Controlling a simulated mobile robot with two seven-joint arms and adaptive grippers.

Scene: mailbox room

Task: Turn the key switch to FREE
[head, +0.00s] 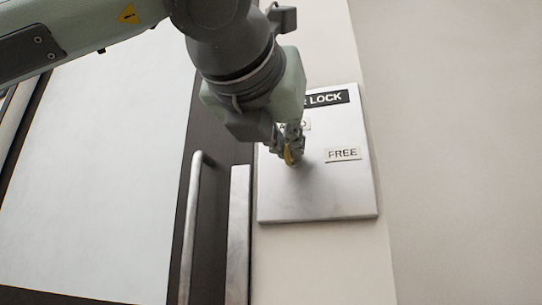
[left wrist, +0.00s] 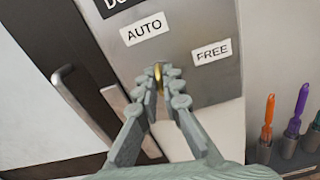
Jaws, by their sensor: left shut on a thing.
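The key switch is on a metal plate (head: 318,195) fixed to the wall; its FREE label (head: 343,154) is at the right. In the left wrist view the AUTO label (left wrist: 144,29) is at upper left and the FREE label (left wrist: 212,52) at right. My left gripper (head: 289,148) is at the plate, shut on the brass-yellow key (left wrist: 158,76), which also shows in the head view (head: 290,155). Most of the key is hidden between the fingers, and I cannot tell exactly which label it points to. My right gripper is not in view.
A door with a vertical bar handle (head: 191,215) is left of the plate. In the left wrist view, an orange-topped item (left wrist: 268,112) and a purple-topped item (left wrist: 298,105) stand in dark holders at the right. The wall right of the plate is bare.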

